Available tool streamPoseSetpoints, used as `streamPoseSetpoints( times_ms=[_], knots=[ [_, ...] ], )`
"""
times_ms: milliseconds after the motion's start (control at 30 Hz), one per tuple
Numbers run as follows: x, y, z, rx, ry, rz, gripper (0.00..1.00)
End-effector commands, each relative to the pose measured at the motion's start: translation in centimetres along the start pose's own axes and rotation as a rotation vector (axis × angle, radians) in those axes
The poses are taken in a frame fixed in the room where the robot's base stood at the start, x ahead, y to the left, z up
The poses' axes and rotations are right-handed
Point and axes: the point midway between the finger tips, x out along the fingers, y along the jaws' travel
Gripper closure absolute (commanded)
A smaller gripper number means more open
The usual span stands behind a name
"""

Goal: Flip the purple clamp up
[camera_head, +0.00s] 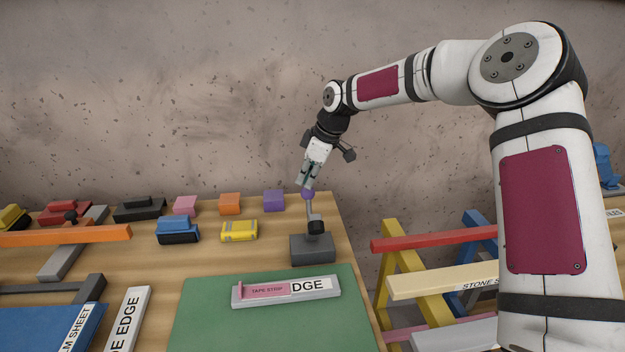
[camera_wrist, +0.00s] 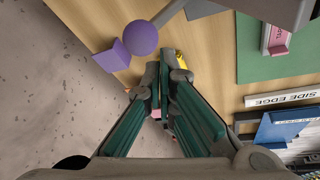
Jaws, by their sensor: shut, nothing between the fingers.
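The purple clamp (camera_head: 312,248) has a grey block base at the right end of the wooden table. Its thin grey lever stands nearly upright from a dark pivot, topped by a round purple knob (camera_head: 308,195). In the wrist view the knob (camera_wrist: 140,37) lies just beyond and to the left of the fingertips, with a visible gap. My gripper (camera_head: 305,182) points down, its tips at the knob's height in the head view. The fingers (camera_wrist: 165,77) are shut and empty. The clamp's base is mostly out of the wrist view.
A purple block (camera_head: 274,200) stands behind the clamp, with orange (camera_head: 230,204), pink and yellow (camera_head: 239,230) blocks to its left. A green mat (camera_head: 265,325) with a labelled strip (camera_head: 286,291) lies in front. Coloured trestles stand right of the table edge.

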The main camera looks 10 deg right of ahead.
Motion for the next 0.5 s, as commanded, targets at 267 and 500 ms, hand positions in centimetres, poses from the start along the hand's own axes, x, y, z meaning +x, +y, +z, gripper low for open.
streamPoseSetpoints(
  times_ms=[267, 500],
  knots=[
    [-4.8, 2.2, -1.7, 0.001, 0.002, 0.004, 1.00],
    [-8.0, 4.1, -2.4, -0.001, 0.002, 0.002, 1.00]
  ],
)
